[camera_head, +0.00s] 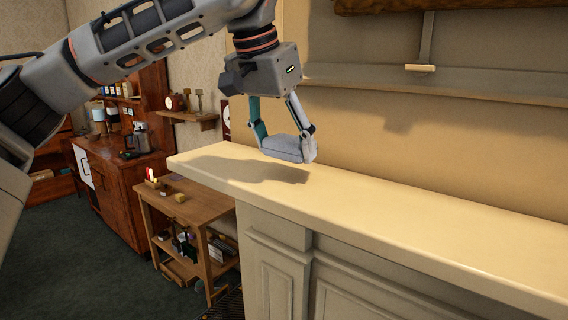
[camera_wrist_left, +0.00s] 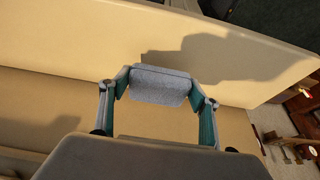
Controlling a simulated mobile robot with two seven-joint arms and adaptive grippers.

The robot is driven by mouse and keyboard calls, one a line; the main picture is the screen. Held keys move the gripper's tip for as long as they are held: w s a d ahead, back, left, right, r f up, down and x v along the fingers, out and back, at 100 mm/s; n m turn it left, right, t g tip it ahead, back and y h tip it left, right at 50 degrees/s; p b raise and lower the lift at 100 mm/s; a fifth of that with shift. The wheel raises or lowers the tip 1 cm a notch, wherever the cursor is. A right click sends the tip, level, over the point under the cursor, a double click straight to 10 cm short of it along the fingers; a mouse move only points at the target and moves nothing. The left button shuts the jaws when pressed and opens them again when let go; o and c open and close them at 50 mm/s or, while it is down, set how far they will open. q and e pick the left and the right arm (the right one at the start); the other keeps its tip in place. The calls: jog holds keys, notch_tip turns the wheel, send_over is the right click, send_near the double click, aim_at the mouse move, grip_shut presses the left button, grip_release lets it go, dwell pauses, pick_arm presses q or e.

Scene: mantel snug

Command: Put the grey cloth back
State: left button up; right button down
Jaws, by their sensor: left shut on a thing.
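The grey cloth (camera_head: 286,148) is a small folded pad held between the fingertips of my left gripper (camera_head: 291,146). My left gripper is shut on it, above the left part of the cream mantel shelf (camera_head: 400,215). The cloth's shadow lies on the shelf, and the cloth appears raised off the surface. In the left wrist view the cloth (camera_wrist_left: 161,85) spans the gap between the two fingers (camera_wrist_left: 160,92), with the pale shelf beyond it. My right gripper is not in view.
The mantel shelf is bare to the right. A low wooden table (camera_head: 190,205) with small items stands below its left end. A wooden cabinet (camera_head: 115,185) with a coffee pot is further back. A small wall shelf (camera_head: 187,116) holds a clock and other items.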

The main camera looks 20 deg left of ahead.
aim_at(283, 160)
pick_arm(q)
jog(key=shift+f, duration=1.95)
jog(key=o, duration=1.5)
jog(key=shift+f, duration=0.15)
jog(key=shift+c, duration=0.2)
jog(key=v, duration=1.2)
